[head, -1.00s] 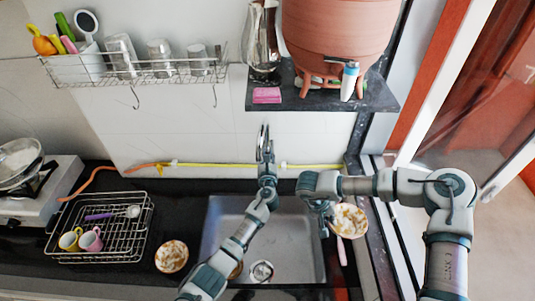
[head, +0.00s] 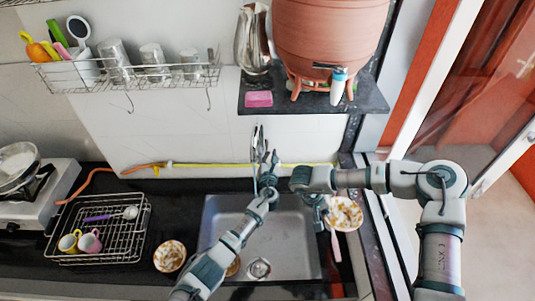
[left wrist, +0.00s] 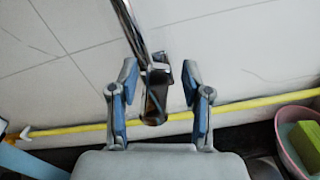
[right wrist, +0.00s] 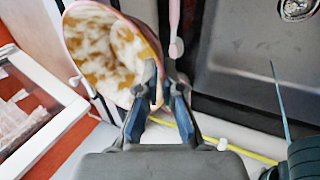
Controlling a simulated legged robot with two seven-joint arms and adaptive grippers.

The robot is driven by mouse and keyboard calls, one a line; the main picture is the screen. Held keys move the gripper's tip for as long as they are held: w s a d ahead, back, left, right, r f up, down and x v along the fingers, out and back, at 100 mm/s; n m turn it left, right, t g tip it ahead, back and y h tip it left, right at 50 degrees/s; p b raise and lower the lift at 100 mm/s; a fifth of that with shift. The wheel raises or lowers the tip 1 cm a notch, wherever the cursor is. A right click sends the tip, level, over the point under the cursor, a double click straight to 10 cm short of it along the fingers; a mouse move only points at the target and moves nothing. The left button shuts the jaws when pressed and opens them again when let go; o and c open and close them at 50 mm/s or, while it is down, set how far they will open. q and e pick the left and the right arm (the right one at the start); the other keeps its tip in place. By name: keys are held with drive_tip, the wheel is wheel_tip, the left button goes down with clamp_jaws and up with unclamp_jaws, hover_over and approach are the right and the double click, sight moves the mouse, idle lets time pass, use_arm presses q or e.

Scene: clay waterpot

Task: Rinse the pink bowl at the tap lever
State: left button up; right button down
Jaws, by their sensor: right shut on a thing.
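The bowl (head: 346,215) is held at the right edge of the sink; its inside is stained brown and white, and its pinkish outer wall shows in the right wrist view (right wrist: 135,30). My right gripper (head: 318,207) is shut on its rim; the fingers (right wrist: 160,95) meet at the wall. The tap (head: 256,150) rises behind the sink. My left gripper (head: 269,160) is beside it, with fingers spread. In the left wrist view, the dark end of the tap lever (left wrist: 157,95) lies between the open fingers (left wrist: 162,85), with gaps on both sides.
The sink (head: 290,235) is below both arms. A stained bowl (head: 170,256) stands on the counter left of it, beside a wire dish rack (head: 120,250) with mugs. A pink-handled brush (head: 336,245) is at the sink's right edge. A shelf (head: 300,100) carries a clay pot (head: 328,40).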

use_arm(q)
drive_tip(key=shift+a, duration=0.2)
drive_tip(key=shift+s+a, duration=0.1)
drive_tip(key=shift+s, duration=0.25)
drive_tip(key=s, duration=1.1)
drive_tip(key=shift+f, duration=0.15)
